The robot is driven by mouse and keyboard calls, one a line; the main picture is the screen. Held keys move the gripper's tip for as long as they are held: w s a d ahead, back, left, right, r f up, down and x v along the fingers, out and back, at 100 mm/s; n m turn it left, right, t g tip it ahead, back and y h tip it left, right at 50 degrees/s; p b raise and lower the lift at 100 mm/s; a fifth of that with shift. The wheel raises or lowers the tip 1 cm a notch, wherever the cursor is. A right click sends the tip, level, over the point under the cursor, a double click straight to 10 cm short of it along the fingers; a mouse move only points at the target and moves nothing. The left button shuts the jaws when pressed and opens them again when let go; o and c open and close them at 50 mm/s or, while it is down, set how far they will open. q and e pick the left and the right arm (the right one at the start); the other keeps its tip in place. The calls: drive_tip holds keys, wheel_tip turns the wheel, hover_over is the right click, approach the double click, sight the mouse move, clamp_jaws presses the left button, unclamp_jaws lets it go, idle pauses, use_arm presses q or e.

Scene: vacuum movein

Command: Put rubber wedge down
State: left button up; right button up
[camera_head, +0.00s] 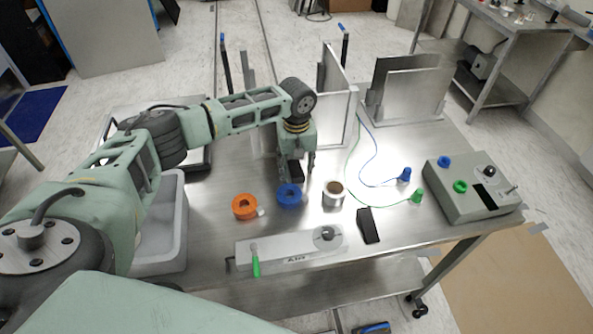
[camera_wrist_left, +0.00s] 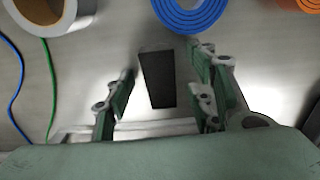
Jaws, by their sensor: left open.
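A black rubber wedge (camera_wrist_left: 157,80) shows in the left wrist view as a dark block on the metal table, between my open left fingers, with a gap on each side. In the head view, my left gripper (camera_head: 297,168) points down at the table just behind the blue tape roll. A dark block (camera_head: 297,172) shows at its fingertips there, partly hidden by the fingers. A second black wedge-like block (camera_head: 368,225) lies near the table's front edge, right of the white device. My right gripper is not in view.
An orange tape roll (camera_head: 244,207), a blue tape roll (camera_head: 289,196) and a silver tape roll (camera_head: 334,194) stand in front of the gripper. A white device (camera_head: 290,249) lies at the front. A grey control box (camera_head: 473,190) is at right, a grey bin (camera_head: 172,225) at left. Metal panels (camera_head: 340,95) stand behind.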

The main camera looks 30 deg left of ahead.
use_arm(q)
clamp_jaws()
idle(0.3)
drive_tip(key=shift+r, duration=0.15)
